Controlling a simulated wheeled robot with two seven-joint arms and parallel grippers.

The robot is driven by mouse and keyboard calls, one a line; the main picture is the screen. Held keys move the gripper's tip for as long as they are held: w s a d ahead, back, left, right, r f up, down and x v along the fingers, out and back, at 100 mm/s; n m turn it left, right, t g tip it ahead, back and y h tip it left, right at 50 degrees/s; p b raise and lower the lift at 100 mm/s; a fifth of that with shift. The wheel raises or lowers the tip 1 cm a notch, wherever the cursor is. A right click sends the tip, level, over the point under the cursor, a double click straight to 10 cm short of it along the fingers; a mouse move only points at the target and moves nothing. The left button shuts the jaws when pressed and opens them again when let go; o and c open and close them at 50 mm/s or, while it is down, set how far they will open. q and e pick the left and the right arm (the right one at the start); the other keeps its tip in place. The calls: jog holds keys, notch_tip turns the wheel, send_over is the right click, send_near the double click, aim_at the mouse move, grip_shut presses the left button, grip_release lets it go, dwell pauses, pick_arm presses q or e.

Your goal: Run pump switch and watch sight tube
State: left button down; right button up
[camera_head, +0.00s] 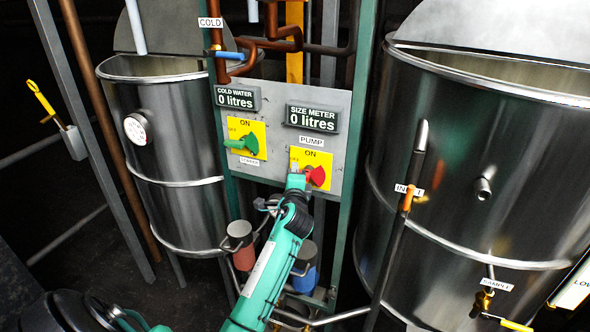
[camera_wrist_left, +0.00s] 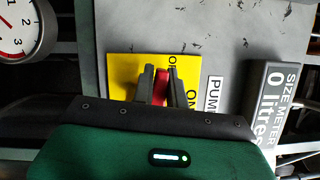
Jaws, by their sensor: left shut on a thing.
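The red pump switch (camera_head: 318,176) sits on a yellow ON/OFF plate (camera_head: 325,158) under the PUMP label. My left gripper (camera_head: 301,181) reaches up to it from below. In the left wrist view, the red switch (camera_wrist_left: 160,86) shows between the two fingers of my left gripper (camera_wrist_left: 159,84), which is shut on it. The size meter (camera_head: 312,118) above reads 0 litres. I cannot clearly make out a sight tube; a pale strip with a partly cut-off label (camera_head: 572,292) stands at the right edge. My right gripper is not in view.
A green starch switch (camera_head: 241,143) sits left of the pump switch, under a cold water display (camera_head: 237,98) reading 0 litres. Steel tanks stand at left (camera_head: 172,160) and right (camera_head: 470,170). A dark pipe with an orange INLET valve (camera_head: 408,197) runs before the right tank.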

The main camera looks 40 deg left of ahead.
pick_arm(q)
jog(key=shift+f+n, duration=0.25)
jog(key=shift+n, duration=0.45)
jog(key=shift+f+g+h, duration=0.1)
jog(key=shift+g+h, duration=0.2)
jog(key=c, duration=1.4)
grip_release()
jog(key=b+v, duration=0.4)
jog(key=v, duration=1)
